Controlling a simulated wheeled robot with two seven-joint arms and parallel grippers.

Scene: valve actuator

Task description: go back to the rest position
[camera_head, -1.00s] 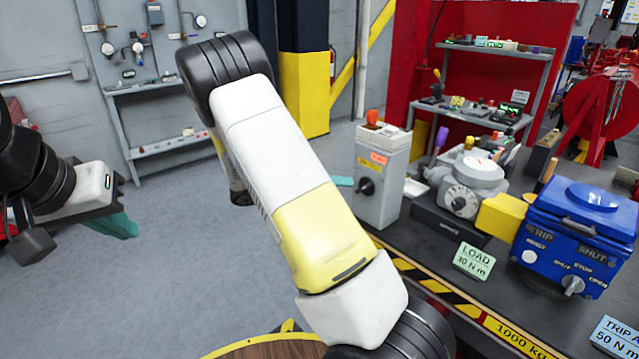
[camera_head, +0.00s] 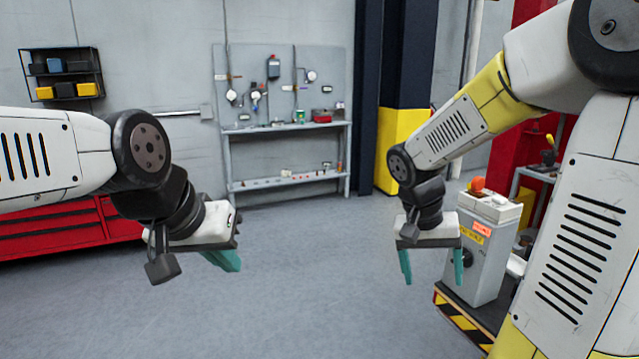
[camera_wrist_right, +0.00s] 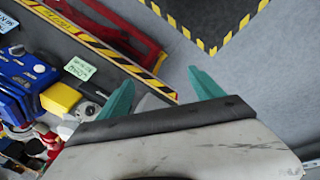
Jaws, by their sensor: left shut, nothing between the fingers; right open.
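My left gripper (camera_head: 226,260) hangs over the open floor at the left of the head view. Its teal fingers are together, with nothing between them. My right gripper (camera_head: 431,268) points down, left of the grey switch box. Its two teal fingers are wide apart and empty. They also show in the right wrist view (camera_wrist_right: 163,92), apart, with floor and the striped bench edge beyond them.
The grey box (camera_head: 482,252) with a red-orange knob stands on the bench, close right of my right gripper. A striped edge (camera_head: 462,322) marks the bench. A red tool cabinet (camera_head: 60,235) stands at left, a grey wall shelf (camera_head: 288,127) behind. The middle floor is clear.

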